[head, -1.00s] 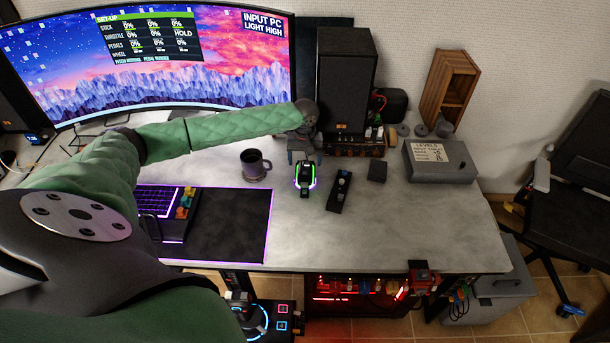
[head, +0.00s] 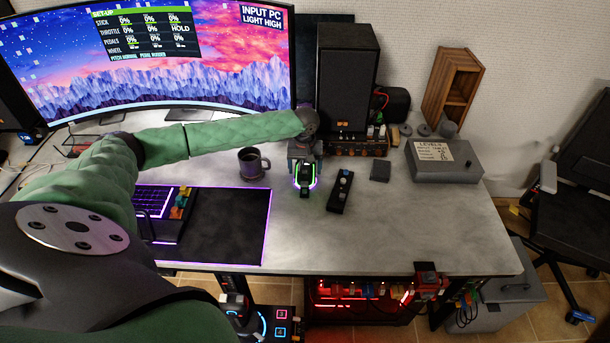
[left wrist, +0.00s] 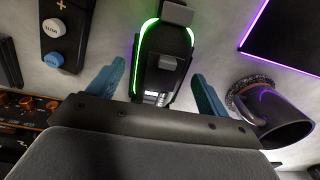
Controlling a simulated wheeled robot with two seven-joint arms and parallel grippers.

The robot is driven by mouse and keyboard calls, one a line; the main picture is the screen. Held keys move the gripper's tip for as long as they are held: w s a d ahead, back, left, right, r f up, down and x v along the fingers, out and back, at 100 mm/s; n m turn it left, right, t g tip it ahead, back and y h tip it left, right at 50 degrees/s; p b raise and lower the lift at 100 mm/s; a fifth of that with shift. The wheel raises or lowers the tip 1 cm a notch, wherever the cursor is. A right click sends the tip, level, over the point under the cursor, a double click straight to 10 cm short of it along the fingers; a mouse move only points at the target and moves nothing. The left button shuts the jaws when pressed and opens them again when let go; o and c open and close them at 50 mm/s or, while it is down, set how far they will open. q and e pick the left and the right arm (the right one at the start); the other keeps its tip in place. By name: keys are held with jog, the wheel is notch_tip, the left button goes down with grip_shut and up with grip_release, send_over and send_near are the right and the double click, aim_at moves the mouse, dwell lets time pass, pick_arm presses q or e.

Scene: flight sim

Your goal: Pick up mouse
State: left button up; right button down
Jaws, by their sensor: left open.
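The mouse (head: 306,178) is dark with a bright green and purple glowing edge and sits on the grey desk, right of the black mat. My left gripper (head: 304,166) hangs just above and behind it, partly covering its far end. In the left wrist view the mouse (left wrist: 163,65) lies between the two blue fingers of my left gripper (left wrist: 158,85), which are spread apart with a gap on each side. The gripper is open and holds nothing. My right gripper is not in view.
A dark mug (head: 252,164) stands close left of the gripper and shows near one finger in the wrist view (left wrist: 270,112). A black button box (head: 341,190) lies close to the right. A speaker (head: 347,80) stands behind. The desk's front right is clear.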

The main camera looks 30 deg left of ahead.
pick_arm(q)
jog(key=shift+c, duration=0.5)
jog(key=c, duration=1.1)
